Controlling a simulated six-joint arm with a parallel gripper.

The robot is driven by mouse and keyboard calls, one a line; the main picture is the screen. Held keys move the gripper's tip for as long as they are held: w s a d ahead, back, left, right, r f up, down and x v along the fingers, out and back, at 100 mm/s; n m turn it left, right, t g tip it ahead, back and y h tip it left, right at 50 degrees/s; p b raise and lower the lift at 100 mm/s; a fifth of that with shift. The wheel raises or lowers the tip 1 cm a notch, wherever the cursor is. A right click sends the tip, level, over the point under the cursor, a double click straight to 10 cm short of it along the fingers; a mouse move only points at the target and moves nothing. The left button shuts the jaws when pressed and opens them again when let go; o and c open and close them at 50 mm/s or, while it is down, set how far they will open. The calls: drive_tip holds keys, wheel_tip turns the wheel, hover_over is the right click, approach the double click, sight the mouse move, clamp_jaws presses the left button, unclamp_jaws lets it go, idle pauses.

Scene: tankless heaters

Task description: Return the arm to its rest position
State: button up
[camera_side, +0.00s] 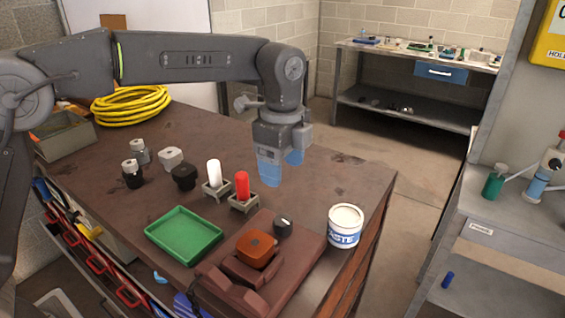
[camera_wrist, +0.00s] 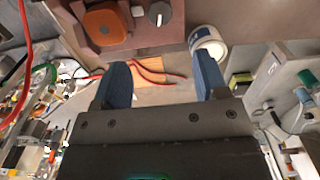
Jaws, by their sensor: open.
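My gripper (camera_side: 281,167) hangs above the brown workbench (camera_side: 335,176) with its blue fingers pointing down. Its two blue fingers stand apart with nothing between them, as the wrist view (camera_wrist: 158,88) also shows. The arm reaches in from the left in the side view. Below and in front of the gripper, a brown fixture (camera_side: 298,254) carries an orange block (camera_side: 256,248) and a dark knob (camera_side: 283,227). The orange block (camera_wrist: 104,22) and knob (camera_wrist: 159,13) also show at the top of the wrist view. The gripper touches none of them.
A white paste tub (camera_side: 345,226) stands near the bench's right edge. A green tray (camera_side: 184,235), a white-topped part (camera_side: 214,175) and a red-topped part (camera_side: 242,188) stand left of the fixture. A yellow hose coil (camera_side: 131,105) lies at the back left. Bench space right of the gripper is clear.

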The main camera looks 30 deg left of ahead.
drive_tip(key=s+a+r+n+t, duration=0.3)
drive_tip(key=s+a+r+n, duration=0.2)
drive_tip(key=s+a+n, duration=0.4)
drive_tip(key=s+a+f+n+t, duration=0.1)
drive_tip(key=s+a+f+n, duration=0.1)
drive_tip(key=s, duration=0.5)
drive_tip(key=s+a+f+n+t, duration=0.1)
drive_tip(key=s+a+f+n, duration=0.2)
drive_tip(key=s+a+n, duration=0.2)
drive_tip(key=s+n, duration=0.1)
drive_tip(key=s, duration=0.2)
drive_tip(key=shift+a+f+n+t, duration=0.25)
drive_tip(key=shift+a+n+t, duration=0.05)
drive_tip(key=shift+n, duration=0.1)
